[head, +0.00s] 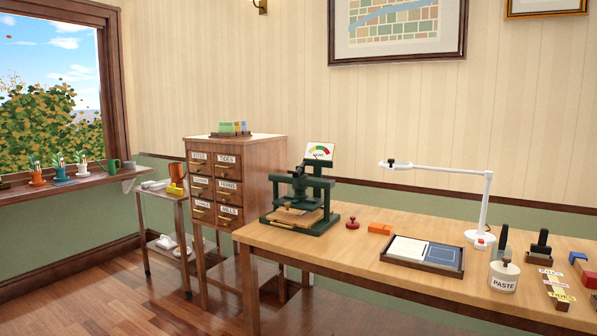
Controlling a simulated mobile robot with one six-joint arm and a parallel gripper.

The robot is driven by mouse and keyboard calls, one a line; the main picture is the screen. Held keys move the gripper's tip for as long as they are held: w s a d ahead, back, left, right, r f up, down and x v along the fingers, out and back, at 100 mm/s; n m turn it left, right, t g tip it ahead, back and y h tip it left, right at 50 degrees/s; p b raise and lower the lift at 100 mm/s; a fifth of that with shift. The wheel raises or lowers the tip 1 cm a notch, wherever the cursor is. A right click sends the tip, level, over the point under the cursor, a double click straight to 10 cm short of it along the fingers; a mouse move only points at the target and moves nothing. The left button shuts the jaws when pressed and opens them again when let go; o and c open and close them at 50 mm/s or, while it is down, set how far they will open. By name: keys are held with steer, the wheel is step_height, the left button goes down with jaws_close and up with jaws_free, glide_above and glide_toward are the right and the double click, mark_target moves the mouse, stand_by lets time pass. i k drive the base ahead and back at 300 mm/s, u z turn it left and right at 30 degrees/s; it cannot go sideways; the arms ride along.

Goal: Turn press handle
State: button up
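A dark green book press (322,208) stands on the left end of the wooden table. Its dark handle (297,178) is at the top, above the screw; its exact angle is hard to make out at this size. A tan board or book (295,217) lies at the bottom of the press. A small card with a coloured dial (319,152) stands above the press at the back. My gripper is not in view.
A small red knobbed object (352,223) and orange blocks (380,229) lie right of the press on the table (345,255). Farther right are a framed tray (424,268), a white lamp (485,205) and a paste jar (503,277). A drawer cabinet (262,165) stands left.

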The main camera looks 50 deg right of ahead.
mark_target(300, 169)
steer(key=z, duration=0.5)
steer(key=i, duration=1.15)
steer(key=u, duration=0.1)
